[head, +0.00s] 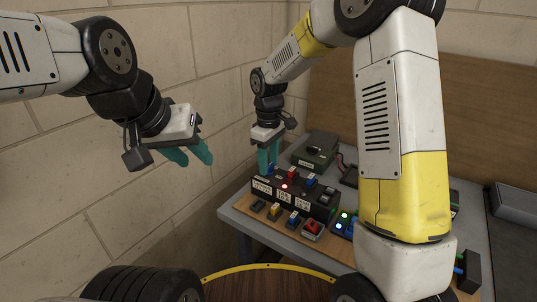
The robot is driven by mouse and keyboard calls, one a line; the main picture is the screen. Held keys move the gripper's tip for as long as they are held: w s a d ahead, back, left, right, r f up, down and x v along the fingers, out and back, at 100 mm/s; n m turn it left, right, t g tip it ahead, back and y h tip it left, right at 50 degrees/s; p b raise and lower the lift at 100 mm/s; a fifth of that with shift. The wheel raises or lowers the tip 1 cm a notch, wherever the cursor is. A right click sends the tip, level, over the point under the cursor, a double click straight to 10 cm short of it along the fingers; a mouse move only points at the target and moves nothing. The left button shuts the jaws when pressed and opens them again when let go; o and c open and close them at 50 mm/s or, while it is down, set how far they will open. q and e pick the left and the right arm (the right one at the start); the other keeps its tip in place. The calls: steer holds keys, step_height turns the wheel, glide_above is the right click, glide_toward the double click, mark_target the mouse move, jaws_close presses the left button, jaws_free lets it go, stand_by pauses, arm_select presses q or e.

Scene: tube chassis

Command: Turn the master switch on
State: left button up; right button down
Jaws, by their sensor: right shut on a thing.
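A black switch box (322,211) with white labels and small coloured switches stands on the grey table; the labels are too small to read, so I cannot tell which switch is the master switch. A red switch (292,173) and a blue switch (311,180) stand on its top, and a red light (284,186) glows on its front. My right gripper (268,170) points down at the box's left end, its teal fingers shut on a small switch there, mostly hidden by the fingers. My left gripper (200,157) is open and empty in the air to the left, away from the table.
Several small switches, including a red one (312,227) in a grey housing, sit on the board before the box. A green case (315,150) stands behind it. Lit buttons (344,217) lie to its right, partly hidden by my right arm. A brick wall (60,180) borders the left.

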steer(key=c, duration=0.8)
jaws_free()
steer(key=shift+c, duration=0.2)
step_height(320, 180, up, 8)
steer(key=shift+f, duration=0.2)
steer(key=shift+r, duration=0.15)
